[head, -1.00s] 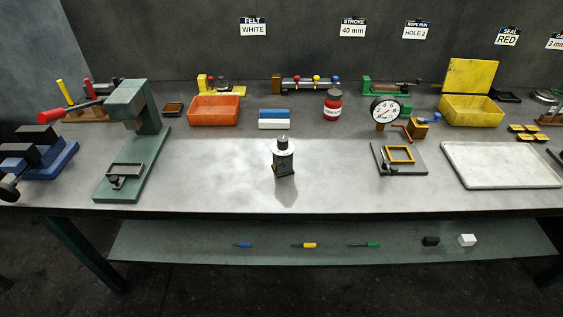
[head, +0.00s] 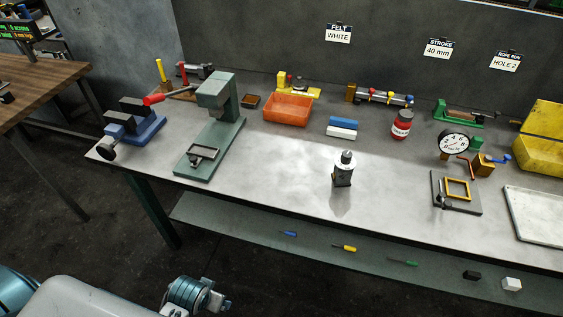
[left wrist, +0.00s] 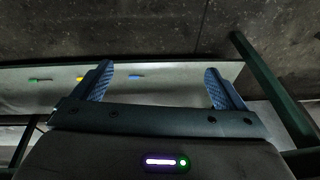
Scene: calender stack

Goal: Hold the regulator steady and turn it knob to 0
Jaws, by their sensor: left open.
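The regulator (head: 343,170) is a small dark upright body with a pale collar and a dark knob (head: 347,157) on top. It stands alone on the grey workbench (head: 270,178), near the middle of the head view. The knob's setting is too small to read. My left gripper (left wrist: 158,84) shows in the left wrist view with its two blue fingers spread wide and nothing between them. It faces the lower shelf under the bench, apart from the regulator. Part of my left arm (head: 192,296) shows at the bottom of the head view. My right gripper is in neither view.
A green press (head: 217,130) stands left of the regulator. An orange bin (head: 288,110), a red jar (head: 401,125) and a dial gauge (head: 453,143) stand behind or to the right. The bench around the regulator is clear. A lower shelf (head: 320,243) holds small tools.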

